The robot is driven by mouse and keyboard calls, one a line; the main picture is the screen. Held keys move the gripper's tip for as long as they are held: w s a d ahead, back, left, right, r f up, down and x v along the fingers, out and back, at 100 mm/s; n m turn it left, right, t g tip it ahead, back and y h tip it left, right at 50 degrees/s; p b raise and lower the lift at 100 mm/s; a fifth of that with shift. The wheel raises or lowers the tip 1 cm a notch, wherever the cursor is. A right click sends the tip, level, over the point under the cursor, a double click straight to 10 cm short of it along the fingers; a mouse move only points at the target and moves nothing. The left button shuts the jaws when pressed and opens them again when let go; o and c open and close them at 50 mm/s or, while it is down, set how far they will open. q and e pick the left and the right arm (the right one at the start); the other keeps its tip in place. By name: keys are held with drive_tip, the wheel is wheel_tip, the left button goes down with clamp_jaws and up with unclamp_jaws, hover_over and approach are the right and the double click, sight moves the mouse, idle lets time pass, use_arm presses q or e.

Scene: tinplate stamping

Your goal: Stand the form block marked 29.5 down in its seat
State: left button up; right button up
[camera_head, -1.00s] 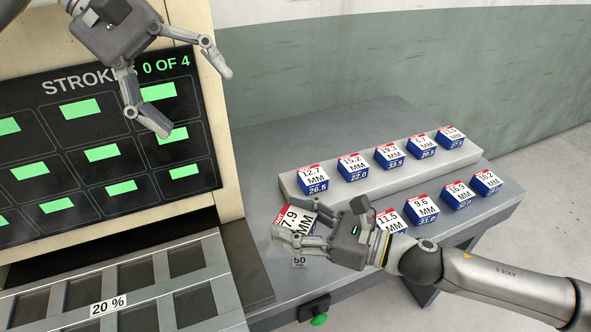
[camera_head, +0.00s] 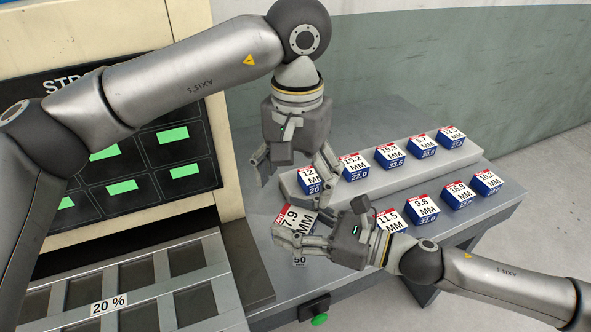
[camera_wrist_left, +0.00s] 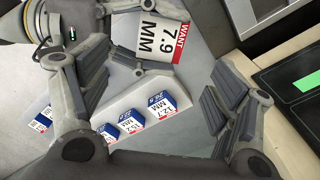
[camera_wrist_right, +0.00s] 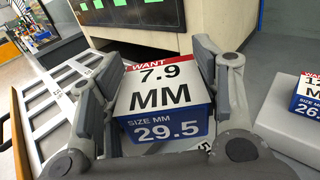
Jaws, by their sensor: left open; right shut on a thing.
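The form block marked 29.5 shows in the right wrist view (camera_wrist_right: 160,128), with a blue front and a white top reading 7.9 MM. My right gripper (camera_wrist_right: 160,82) is shut on it, one finger along each side. In the head view the block (camera_head: 294,219) is at the near left part of the table, its lower part hidden by the right gripper (camera_head: 302,236). My left gripper (camera_head: 295,178) is open and empty, pointing down above and behind the held block. In the left wrist view the block's top (camera_wrist_left: 160,38) lies beyond the open fingers. I cannot tell which place is its seat.
A grey raised shelf (camera_head: 385,180) carries a row of several blue-and-white blocks; more stand on the table (camera_head: 360,118) in front. A slotted metal frame (camera_head: 150,290) labelled 20 % lies at the left, below the machine's panel (camera_head: 165,150). A green button (camera_head: 319,319) sits at the table's front.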

sight(296, 221)
use_arm(q)
wheel_tip(296, 221, down, 11)
drive_tip(key=shift+r, duration=0.2)
idle(0.3)
drive_tip(key=c, duration=1.2)
drive_tip(key=shift+c, duration=0.2)
use_arm(e)
drive_tip(key=o, duration=1.3)
drive_tip(key=shift+c, duration=0.2)
